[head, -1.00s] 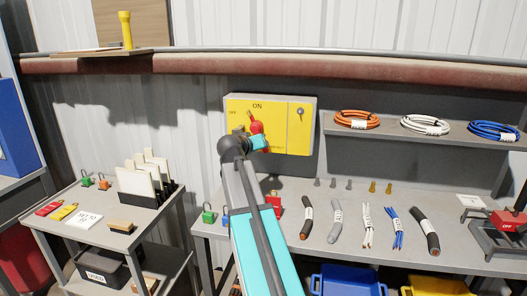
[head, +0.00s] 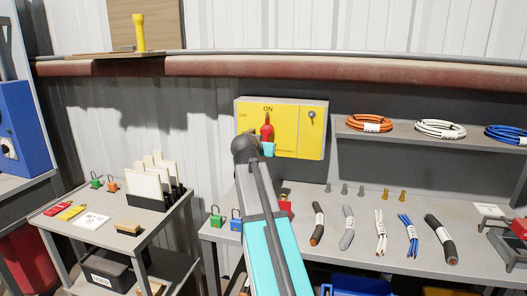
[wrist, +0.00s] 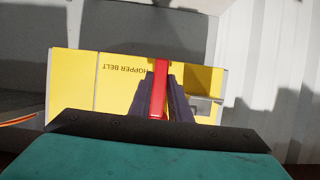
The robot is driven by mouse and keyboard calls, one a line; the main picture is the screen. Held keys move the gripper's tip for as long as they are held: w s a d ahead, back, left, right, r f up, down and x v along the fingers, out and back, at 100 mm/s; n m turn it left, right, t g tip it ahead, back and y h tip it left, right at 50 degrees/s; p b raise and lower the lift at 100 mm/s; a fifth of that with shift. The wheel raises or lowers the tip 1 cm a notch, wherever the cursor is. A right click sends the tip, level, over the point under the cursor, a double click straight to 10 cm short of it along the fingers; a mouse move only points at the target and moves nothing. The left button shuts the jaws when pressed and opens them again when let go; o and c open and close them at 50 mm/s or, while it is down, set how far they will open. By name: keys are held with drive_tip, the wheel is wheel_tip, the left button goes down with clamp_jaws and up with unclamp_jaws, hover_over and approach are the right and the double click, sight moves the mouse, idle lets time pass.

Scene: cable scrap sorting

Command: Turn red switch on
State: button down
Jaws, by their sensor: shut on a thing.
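The red switch (head: 267,130) is on the yellow panel (head: 299,133) on the back wall. Its handle stands nearly upright, its tip just below the ON mark; the OFF mark is to the upper left. In the wrist view the red handle (wrist: 158,92) lies between the two dark fingers of my gripper (wrist: 166,85), which is shut on it. In the head view my arm hides the lower left of the panel and most of my gripper; the fingers cannot be made out there.
A small key-like knob (head: 311,117) is on the panel's right. A shelf (head: 470,142) with orange, white and blue cable coils is to the right. The bench (head: 345,256) below holds cable pieces and padlocks. A side table (head: 122,239) stands at the left.

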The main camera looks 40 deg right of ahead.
drive_tip(key=shift+d+r, duration=0.15)
drive_tip(key=shift+r, duration=0.1)
drive_tip(key=c, duration=1.6)
unclamp_jaws()
drive_tip(key=shift+f, duration=0.1)
drive_tip(key=shift+c, duration=0.2)
drive_tip(key=shift+f, duration=0.1)
drive_tip(key=shift+a, duration=0.2)
drive_tip(key=v, duration=1.3)
drive_tip(key=shift+s+a, duration=0.2)
drive_tip(key=shift+s, duration=0.05)
